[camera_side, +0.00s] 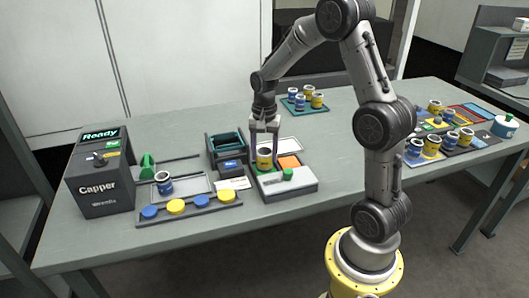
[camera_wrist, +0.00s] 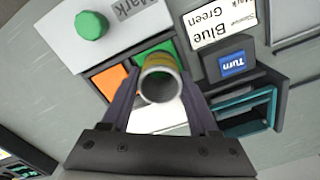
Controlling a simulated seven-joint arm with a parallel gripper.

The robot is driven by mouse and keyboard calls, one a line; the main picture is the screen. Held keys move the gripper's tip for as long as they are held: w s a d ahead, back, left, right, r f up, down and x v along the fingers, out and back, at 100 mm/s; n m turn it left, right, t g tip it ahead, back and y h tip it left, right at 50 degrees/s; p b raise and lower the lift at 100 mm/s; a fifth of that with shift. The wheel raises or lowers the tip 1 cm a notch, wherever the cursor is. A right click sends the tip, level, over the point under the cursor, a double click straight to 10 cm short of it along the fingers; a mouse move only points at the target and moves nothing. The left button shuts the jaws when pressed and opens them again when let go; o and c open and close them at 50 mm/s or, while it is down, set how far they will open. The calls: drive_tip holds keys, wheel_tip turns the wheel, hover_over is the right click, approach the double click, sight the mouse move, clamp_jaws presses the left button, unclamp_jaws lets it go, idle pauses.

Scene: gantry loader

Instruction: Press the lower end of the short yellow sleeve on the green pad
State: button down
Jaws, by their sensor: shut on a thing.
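The short yellow sleeve (camera_side: 264,161) is upright between the fingers of my gripper (camera_side: 264,148), over the stamping unit near the table's middle. In the wrist view the open-topped sleeve (camera_wrist: 161,68) sits between the two dark fingertips (camera_wrist: 158,90), which are shut on it. The green pad (camera_wrist: 148,51) shows partly behind the sleeve, beside an orange pad (camera_wrist: 110,80). The sleeve hides part of the green pad. I cannot tell whether its lower end touches the pad.
A green knob (camera_side: 288,174) stands on the grey block in front of the pads. A blue Turn block (camera_side: 231,166) and teal tray (camera_side: 226,142) are left. The Capper (camera_side: 100,183), a blue sleeve (camera_side: 164,184) and a cap rack (camera_side: 190,209) are farther left. Other sleeves stand right and behind.

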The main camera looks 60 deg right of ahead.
drive_tip(key=shift+r, duration=0.1)
idle(0.3)
wheel_tip(320, 180, up, 6)
idle(0.7)
